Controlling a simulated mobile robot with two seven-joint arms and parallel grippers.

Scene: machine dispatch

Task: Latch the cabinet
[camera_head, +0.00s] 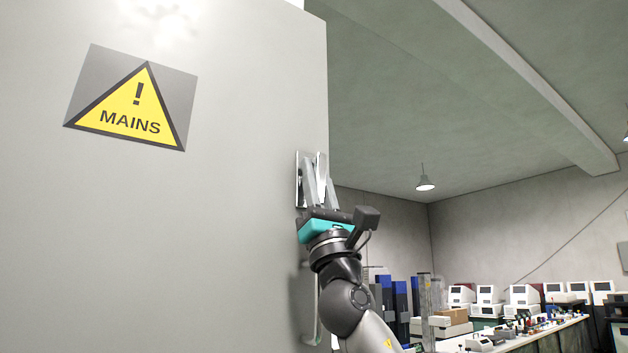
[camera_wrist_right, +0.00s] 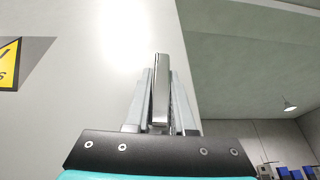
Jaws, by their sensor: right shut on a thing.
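The cabinet's grey door (camera_head: 200,230) fills the left of the head view and carries a yellow MAINS warning sign (camera_head: 130,105). A metal latch (camera_head: 300,178) sits near the door's right edge. My right gripper (camera_head: 318,180) is at the latch, its fingers pointing up. In the right wrist view the chrome latch lever (camera_wrist_right: 161,90) stands upright between the two fingers, and my right gripper (camera_wrist_right: 160,100) is shut on it. The fingers hide part of the latch. My left gripper is not in view.
A vertical bar handle (camera_head: 316,305) is on the door below the latch, partly behind my right arm. A long bench (camera_head: 530,335) with several instruments stands at the back right. A lamp (camera_head: 425,183) hangs from the ceiling.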

